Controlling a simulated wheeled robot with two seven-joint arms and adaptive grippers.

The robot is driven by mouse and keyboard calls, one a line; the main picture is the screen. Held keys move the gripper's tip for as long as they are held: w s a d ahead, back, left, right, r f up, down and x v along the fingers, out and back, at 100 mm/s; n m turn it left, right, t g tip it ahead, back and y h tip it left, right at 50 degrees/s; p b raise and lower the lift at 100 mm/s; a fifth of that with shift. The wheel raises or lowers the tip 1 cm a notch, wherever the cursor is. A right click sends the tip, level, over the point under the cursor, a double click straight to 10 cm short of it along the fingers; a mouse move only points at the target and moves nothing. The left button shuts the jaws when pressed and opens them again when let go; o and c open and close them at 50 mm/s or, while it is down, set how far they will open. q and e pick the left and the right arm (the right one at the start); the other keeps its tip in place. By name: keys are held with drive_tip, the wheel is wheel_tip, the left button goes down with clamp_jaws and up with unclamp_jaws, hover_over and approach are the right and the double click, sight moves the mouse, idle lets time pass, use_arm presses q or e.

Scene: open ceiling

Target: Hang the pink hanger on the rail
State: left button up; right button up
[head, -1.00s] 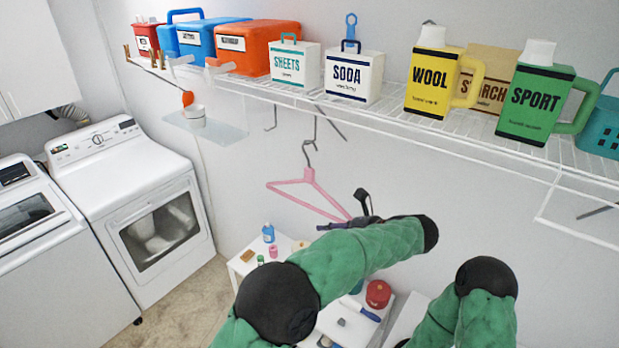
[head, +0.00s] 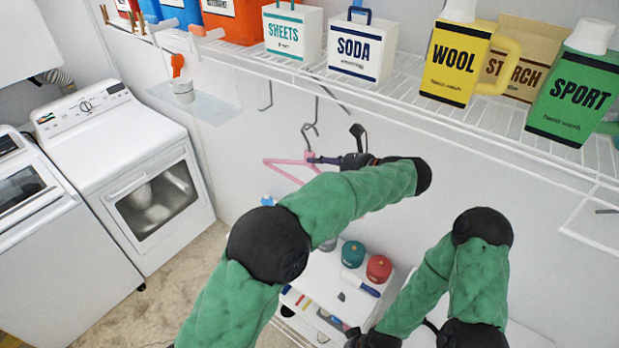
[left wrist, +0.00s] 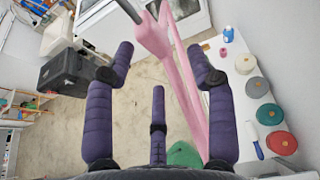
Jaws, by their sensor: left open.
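The pink hanger (head: 285,166) is below the wire shelf in the head view, its dark hook (head: 311,137) pointing up near a dark metal hook under the shelf. I cannot tell whether the two touch. The white rail (head: 450,142) runs along the shelf's front. My left gripper (head: 318,160) is at the hanger's neck and hides part of its right side. In the left wrist view the left gripper (left wrist: 161,70) is open, and the pink hanger (left wrist: 187,95) appears between its spread fingers. My right gripper (head: 362,338) is low at the bottom edge, its fingers unclear.
The shelf holds a SHEETS box (head: 292,36), SODA box (head: 362,47), WOOL jug (head: 455,62) and SPORT jug (head: 570,95). A white table (head: 325,275) with lidded jars stands below. A dryer (head: 130,180) is at left.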

sight(309, 167)
use_arm(q)
drive_tip(key=p+x, duration=0.1)
drive_tip(key=x, duration=0.3)
drive_tip(key=shift+a, duration=0.45)
drive_tip(key=shift+s+d+r, duration=0.1)
drive_tip(key=shift+s, duration=0.05)
drive_tip(key=shift+c, duration=1.2)
clamp_jaws()
